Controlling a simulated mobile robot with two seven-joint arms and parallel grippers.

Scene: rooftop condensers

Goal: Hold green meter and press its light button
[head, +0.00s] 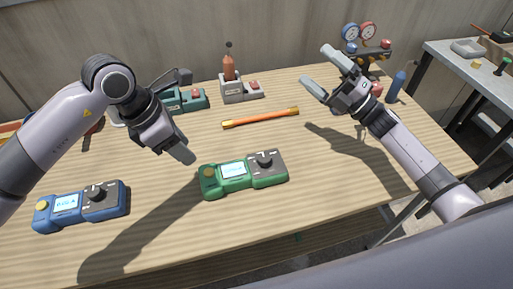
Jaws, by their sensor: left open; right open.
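The green meter (243,174) lies on the wooden table near the middle front. My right gripper (317,70) is open and raised over the right back of the table, away from the meter. Neither gripper holds anything.
A blue meter (82,206) lies at the front left. A grey side table (470,62) is at right.

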